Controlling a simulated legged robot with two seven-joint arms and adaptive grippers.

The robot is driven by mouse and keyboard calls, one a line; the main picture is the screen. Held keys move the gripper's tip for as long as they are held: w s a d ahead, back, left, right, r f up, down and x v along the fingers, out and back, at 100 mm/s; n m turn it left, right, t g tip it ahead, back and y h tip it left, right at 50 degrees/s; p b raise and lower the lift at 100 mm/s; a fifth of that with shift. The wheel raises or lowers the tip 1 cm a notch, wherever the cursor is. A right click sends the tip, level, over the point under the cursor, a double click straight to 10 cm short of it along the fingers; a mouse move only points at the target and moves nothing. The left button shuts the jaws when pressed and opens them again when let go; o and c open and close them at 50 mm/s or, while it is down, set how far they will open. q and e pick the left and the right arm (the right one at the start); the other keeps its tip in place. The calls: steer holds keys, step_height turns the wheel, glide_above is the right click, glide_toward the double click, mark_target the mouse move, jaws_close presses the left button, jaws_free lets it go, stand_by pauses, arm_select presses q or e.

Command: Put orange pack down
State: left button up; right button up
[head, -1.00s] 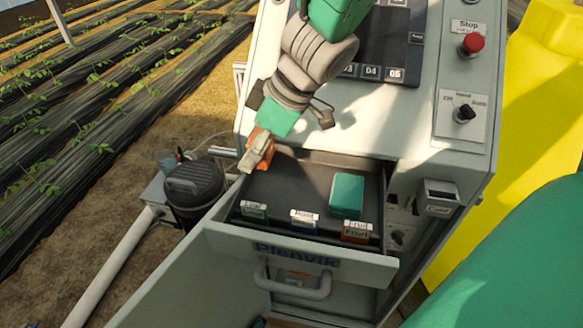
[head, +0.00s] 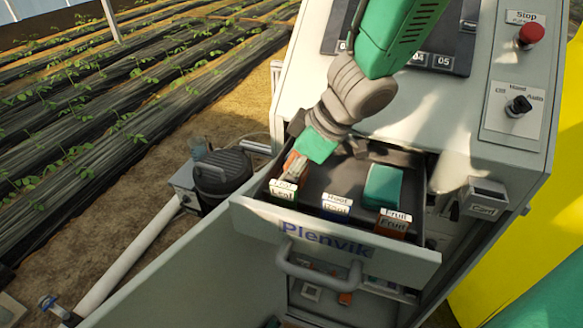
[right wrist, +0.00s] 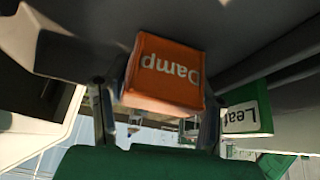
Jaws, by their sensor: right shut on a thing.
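The orange pack (right wrist: 165,72), marked "Damp", sits between the fingers of my right gripper (right wrist: 158,108) in the right wrist view. In the head view the right gripper (head: 293,168) reaches down into the left end of the open drawer (head: 330,245), just behind the green "Leaf" label (head: 284,190). Only a sliver of the orange pack (head: 291,160) shows there. The green "Leaf" label (right wrist: 247,118) is close beside the pack in the right wrist view. I cannot tell whether the pack touches the drawer floor. My left gripper is out of view.
A teal pack (head: 384,187) lies in the drawer's right section behind the "Fruit" label (head: 394,222). The blue "Root" label (head: 337,206) marks the middle section, which looks empty. The control panel (head: 440,110) rises behind the drawer. A black lidded canister (head: 222,175) stands to the left.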

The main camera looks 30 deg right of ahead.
steer(key=shift+a+f, duration=0.15)
steer(key=shift+a, duration=0.05)
steer(key=shift+s, duration=0.2)
steer(key=o, duration=0.8)
steer(key=shift+s+f, duration=0.1)
steer(key=shift+f, duration=0.1)
steer(key=shift+o, duration=0.4)
steer(key=shift+d, duration=0.15)
steer(key=shift+w+d+f, duration=0.2)
steer(key=shift+d+f, duration=0.05)
steer(key=shift+f, duration=0.05)
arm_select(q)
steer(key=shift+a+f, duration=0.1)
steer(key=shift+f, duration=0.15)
